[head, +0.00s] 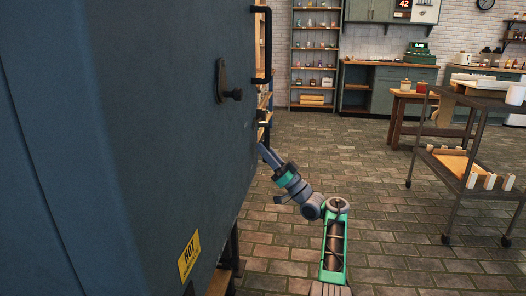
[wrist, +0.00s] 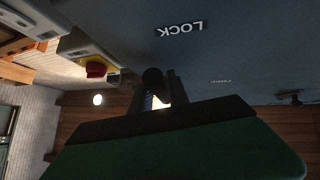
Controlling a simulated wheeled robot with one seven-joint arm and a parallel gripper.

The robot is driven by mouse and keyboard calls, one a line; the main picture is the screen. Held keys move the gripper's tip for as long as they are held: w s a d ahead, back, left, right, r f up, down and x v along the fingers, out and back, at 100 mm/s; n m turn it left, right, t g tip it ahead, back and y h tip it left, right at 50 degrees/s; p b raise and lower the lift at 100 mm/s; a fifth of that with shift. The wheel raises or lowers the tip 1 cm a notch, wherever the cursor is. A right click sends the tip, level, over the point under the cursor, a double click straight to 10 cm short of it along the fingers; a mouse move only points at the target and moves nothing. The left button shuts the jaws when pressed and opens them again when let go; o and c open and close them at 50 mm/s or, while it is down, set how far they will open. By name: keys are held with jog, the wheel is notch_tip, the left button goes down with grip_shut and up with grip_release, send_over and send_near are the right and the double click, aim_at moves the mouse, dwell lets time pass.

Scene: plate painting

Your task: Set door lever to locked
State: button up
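A large blue-grey cabinet (head: 130,130) fills the left of the head view. A dark lever with a round knob (head: 230,93) sticks out from its near face, apart from my arm. In the wrist view, the word LOCK (wrist: 181,28) shows upside down on a grey-blue panel (wrist: 240,50). My gripper (wrist: 156,88) is close to this panel, its dark fingers in shadow with a bright gap between them. A dark round knob-like shape (wrist: 152,76) is at the fingertips; I cannot tell whether it is gripped. In the head view the fingertips are hidden behind the cabinet's edge.
A red and yellow button (wrist: 95,68) on a pale box is left of my fingers in the wrist view. A yellow HOT label (head: 188,255) is low on the cabinet. A cart (head: 478,145) stands at the right. The brick floor (head: 350,150) between is clear.

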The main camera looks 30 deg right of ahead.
jog(key=o, duration=0.4)
jog(key=v, duration=0.7)
jog(key=shift+s+d+f, duration=0.2)
jog(key=shift+s+f, duration=0.05)
